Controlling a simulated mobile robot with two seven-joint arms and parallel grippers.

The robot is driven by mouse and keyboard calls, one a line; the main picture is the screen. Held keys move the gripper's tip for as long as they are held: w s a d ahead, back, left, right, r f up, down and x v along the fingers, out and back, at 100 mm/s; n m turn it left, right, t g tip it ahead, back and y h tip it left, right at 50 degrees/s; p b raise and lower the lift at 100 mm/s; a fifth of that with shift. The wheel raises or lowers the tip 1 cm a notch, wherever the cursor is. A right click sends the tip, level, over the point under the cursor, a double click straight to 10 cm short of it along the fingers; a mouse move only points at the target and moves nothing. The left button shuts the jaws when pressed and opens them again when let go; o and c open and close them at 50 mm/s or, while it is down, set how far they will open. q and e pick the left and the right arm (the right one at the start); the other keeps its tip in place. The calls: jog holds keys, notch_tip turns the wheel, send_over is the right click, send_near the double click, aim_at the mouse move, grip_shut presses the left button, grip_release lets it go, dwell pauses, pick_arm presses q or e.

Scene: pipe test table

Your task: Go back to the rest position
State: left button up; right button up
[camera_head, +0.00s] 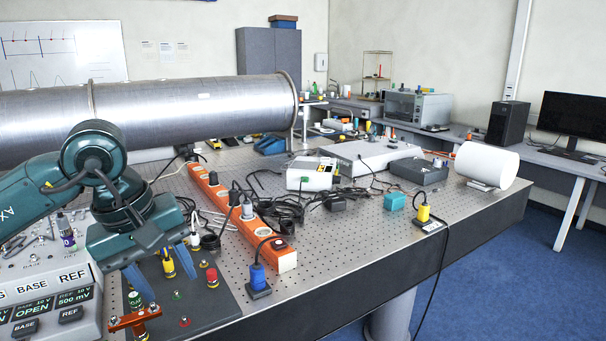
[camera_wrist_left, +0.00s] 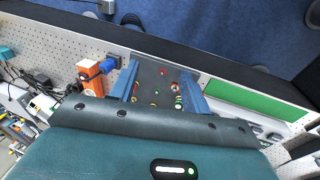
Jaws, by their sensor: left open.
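My left gripper (camera_head: 170,284) comes in from the left over a dark grey panel (camera_head: 222,308). I cannot tell whether the fingertips touch the panel. My right gripper is not in view.
A large metal pipe (camera_head: 190,105) spans behind my left arm. A white meter (camera_head: 45,285) stands at the left. An orange power strip (camera_head: 225,207), black cables and a blue plug (camera_head: 258,279) lie to the right.

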pick_arm(q)
jog(key=s+d+f+n+g+h, duration=0.15)
jog(key=s+d+n+h, duration=0.25)
jog(key=d+n+h, duration=0.5)
jog(key=s+d+n+g+h, duration=0.35)
jog(key=d+n+h, duration=0.25)
jog(key=d+h, duration=0.45)
jog(key=w+a+f+m+t+y, duration=0.25)
jog(key=f+m+t+y, duration=0.35)
jog(key=m, duration=0.6)
jog(key=w+a+f+m+t+y, duration=0.15)
jog(key=a+f+m+t, duration=0.3)
jog(key=m+t, duration=0.55)
jog(key=w+a+f+m+t+y, duration=0.15)
jog(key=f+m+t+y, duration=0.35)
jog(key=m, duration=0.9)
jog(key=s+a+f+n+g+y, duration=0.2)
jog(key=s+f+n, duration=0.4)
jog(key=f, duration=0.3)
jog(key=s+a+f+n+g+y, duration=0.3)
jog(key=s+a+f+n+g, duration=0.1)
jog(key=f, duration=0.6)
jog(key=shift+s+f+n+g+y, duration=0.2)
jog(key=shift+s+n+g+y, duration=0.1)
jog(key=shift+s+n+g, duration=0.75)
jog(key=shift+s+a+t, duration=0.1)
jog(key=shift+s+t, duration=0.05)
jog(key=shift+t, duration=0.2)
jog(key=shift+c, duration=0.6)
